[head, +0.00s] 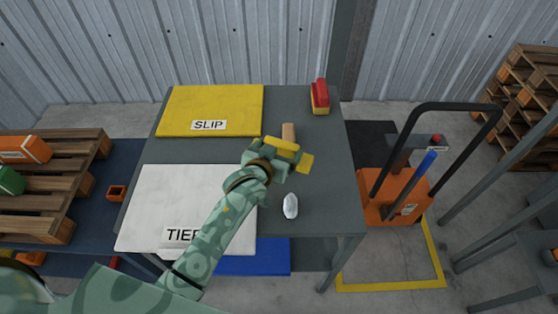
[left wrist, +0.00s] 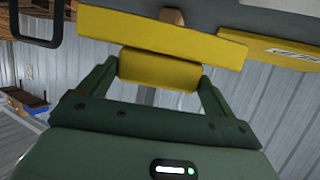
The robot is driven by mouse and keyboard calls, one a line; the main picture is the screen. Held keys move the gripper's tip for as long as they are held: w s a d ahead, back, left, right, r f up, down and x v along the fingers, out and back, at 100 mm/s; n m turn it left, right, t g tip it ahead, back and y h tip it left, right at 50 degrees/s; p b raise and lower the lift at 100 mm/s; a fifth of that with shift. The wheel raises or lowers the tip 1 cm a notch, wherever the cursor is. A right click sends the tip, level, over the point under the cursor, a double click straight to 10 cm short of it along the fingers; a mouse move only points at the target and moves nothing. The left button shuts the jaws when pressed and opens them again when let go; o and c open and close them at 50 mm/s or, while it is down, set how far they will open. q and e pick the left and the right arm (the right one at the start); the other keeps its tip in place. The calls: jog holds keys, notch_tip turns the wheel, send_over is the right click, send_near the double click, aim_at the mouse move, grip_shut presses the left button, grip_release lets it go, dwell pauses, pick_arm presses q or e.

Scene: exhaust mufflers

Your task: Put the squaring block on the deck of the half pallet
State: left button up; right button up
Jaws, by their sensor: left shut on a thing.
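The yellow squaring block (head: 305,163) is in my left gripper (head: 283,149), over the right half of the grey table. In the left wrist view the fingers (left wrist: 160,72) close on the narrow yellow part, and a longer yellow bar (left wrist: 160,37) lies across beyond it. A brown wooden piece (head: 288,132) shows just past the block; I cannot tell whether it belongs to it. The gap under the block is hidden. The wooden pallet (head: 75,165) stands at the far left with orange (head: 22,149) and green (head: 10,181) boxes on it. My right gripper is not in view.
The grey table (head: 325,190) bears a yellow SLIP sheet (head: 210,103), a white TIER sheet (head: 180,195), a red-and-yellow tool (head: 319,97) and a whitish lump (head: 290,206). An orange pallet truck (head: 393,196) stands at the right. A small orange box (head: 117,192) lies between pallet and table.

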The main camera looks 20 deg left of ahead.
pick_arm(q)
jog(key=shift+w+f+b, duration=0.4)
jog(key=shift+w+f, duration=0.5)
jog(key=shift+f, duration=0.15)
notch_tip(320, 180, down, 3)
jog(key=shift+f+b, duration=0.1)
jog(key=shift+b, duration=0.7)
jog(key=shift+r, duration=0.2)
jog(key=o, duration=0.7)
jog(key=shift+f, duration=0.2)
jog(key=shift+o, duration=0.8)
